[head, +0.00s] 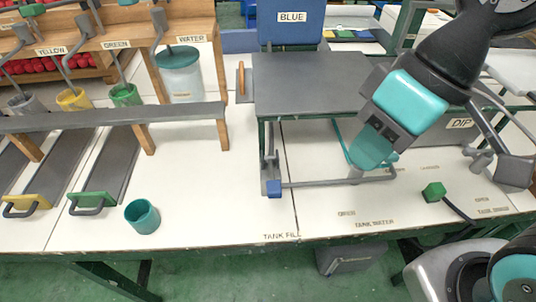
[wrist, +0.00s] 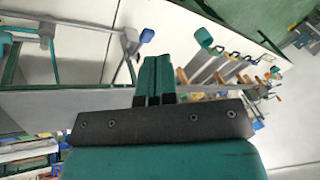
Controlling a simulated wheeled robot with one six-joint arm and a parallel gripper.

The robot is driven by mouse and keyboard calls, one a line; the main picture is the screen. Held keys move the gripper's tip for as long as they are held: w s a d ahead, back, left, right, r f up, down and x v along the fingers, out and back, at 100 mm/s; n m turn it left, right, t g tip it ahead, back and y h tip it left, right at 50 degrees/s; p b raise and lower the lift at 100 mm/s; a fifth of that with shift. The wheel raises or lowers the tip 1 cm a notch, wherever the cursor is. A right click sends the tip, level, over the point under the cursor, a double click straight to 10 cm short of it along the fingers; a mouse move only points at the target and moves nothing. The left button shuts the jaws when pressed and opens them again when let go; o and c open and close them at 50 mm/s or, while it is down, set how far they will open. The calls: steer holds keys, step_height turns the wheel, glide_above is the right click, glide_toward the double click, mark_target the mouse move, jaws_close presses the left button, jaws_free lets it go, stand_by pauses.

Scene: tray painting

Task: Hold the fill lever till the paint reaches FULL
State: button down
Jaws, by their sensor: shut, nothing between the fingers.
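The lever with a blue knob (head: 273,188) stands at the front left of the grey-topped bench unit, behind the TANK FILL label (head: 281,237). The blue knob also shows in the wrist view (wrist: 147,35), beyond my fingertips. My gripper (head: 366,158) is shut and empty, pointing down at the front of the unit, to the right of the blue knob and apart from it. Its closed teal fingers show in the wrist view (wrist: 153,62). I cannot see any paint level or FULL mark; a tank marked DIP (head: 460,123) is partly behind my arm.
A green knob (head: 433,190) on a dark rod stands at right by the TANK WATER label. A teal cup (head: 142,216) stands at left, near green (head: 95,200) and yellow (head: 27,204) handled gates. A grey bar (head: 330,182) runs along the unit's front. White table between is clear.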

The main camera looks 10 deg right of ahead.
steer(key=n+g+h+p, duration=0.35)
steer(key=n+p, duration=0.25)
steer(key=n, duration=0.5)
glide_above(274, 186)
steer(key=w, duration=0.4)
step_height(274, 186, down, 5)
steer(key=shift+d+r+t+h, duration=0.15)
steer(key=shift+d+t+h, duration=0.05)
steer(key=shift+t+h, duration=0.15)
steer(key=shift+m, duration=0.3)
steer(key=p+x, duration=0.2)
steer(key=x, duration=1.2)
steer(key=shift+p, duration=0.35)
steer(key=shift+s+a, duration=0.1)
steer(key=shift+a, duration=0.05)
